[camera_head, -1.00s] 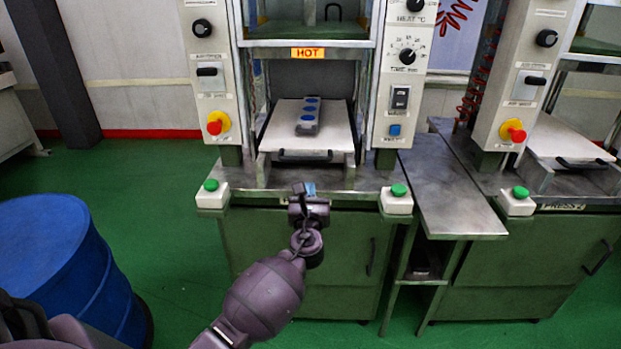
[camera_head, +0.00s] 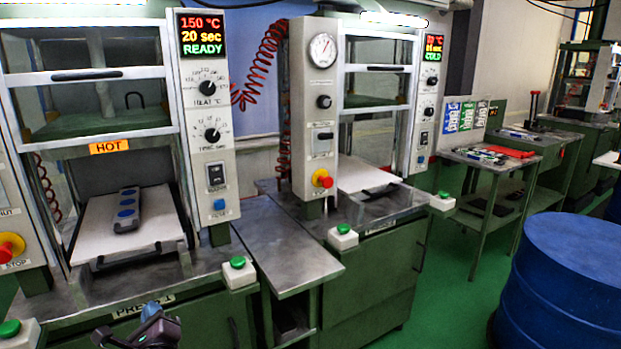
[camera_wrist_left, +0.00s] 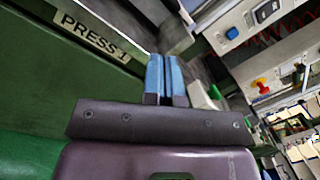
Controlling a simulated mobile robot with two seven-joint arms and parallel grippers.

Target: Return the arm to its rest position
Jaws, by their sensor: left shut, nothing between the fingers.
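My left gripper (camera_head: 150,312) is at the bottom left of the head view, in front of the front edge of the left press (camera_head: 208,150), near its PRESS 1 label. Its two blue fingertips also show in the left wrist view (camera_wrist_left: 166,78); they are together with nothing between them. Most of my left arm is below the head view. My right gripper is not in view. A grey mould with blue ovals (camera_head: 125,211) lies on the pale plate (camera_head: 165,222) of the left press, apart from my gripper.
A metal side table (camera_head: 285,250) stands between the left press and a second press (camera_head: 300,130). A blue drum (camera_head: 565,285) stands at the lower right. A bench with tools (camera_head: 490,158) is farther back. Green floor lies open between the second press and the drum.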

